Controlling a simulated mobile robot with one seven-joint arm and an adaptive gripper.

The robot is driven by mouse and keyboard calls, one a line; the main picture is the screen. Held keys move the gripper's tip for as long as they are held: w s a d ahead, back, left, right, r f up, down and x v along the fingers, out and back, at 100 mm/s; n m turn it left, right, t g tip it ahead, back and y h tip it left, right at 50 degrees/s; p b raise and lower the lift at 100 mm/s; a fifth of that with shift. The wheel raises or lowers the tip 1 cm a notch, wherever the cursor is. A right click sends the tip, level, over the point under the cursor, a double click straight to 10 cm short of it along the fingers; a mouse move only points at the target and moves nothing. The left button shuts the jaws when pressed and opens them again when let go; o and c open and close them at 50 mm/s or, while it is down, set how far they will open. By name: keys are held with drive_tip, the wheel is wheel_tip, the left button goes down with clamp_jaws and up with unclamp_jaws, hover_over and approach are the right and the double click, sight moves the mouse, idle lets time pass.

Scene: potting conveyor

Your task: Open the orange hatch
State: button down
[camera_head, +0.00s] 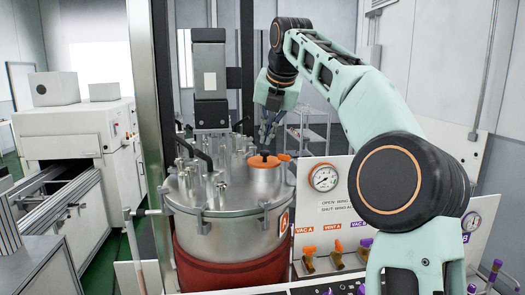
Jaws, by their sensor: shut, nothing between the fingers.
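The orange hatch (264,160) is a small round orange lid with a dark knob and an orange tab at its right. It sits on a short metal neck on top of the steel vessel (226,228) and looks closed. My gripper (267,143) points down just above the hatch, with its fingers together and nothing held. I cannot tell whether the fingertips touch the knob. My pale green arm comes in from the right and covers part of the panel behind it.
Metal pipes and fittings (187,165) crowd the vessel top left of the hatch. A steel post (147,110) stands at left. A gauge (324,177) and orange-handled valves (309,252) are on the white panel at right. A conveyor machine (75,125) stands behind left.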

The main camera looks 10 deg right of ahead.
sight(261, 164)
drive_tip(key=shift+n, duration=0.4)
drive_tip(key=x, duration=0.8)
drive_tip(key=shift+d+f, duration=0.3)
drive_tip(key=shift+a, duration=0.1)
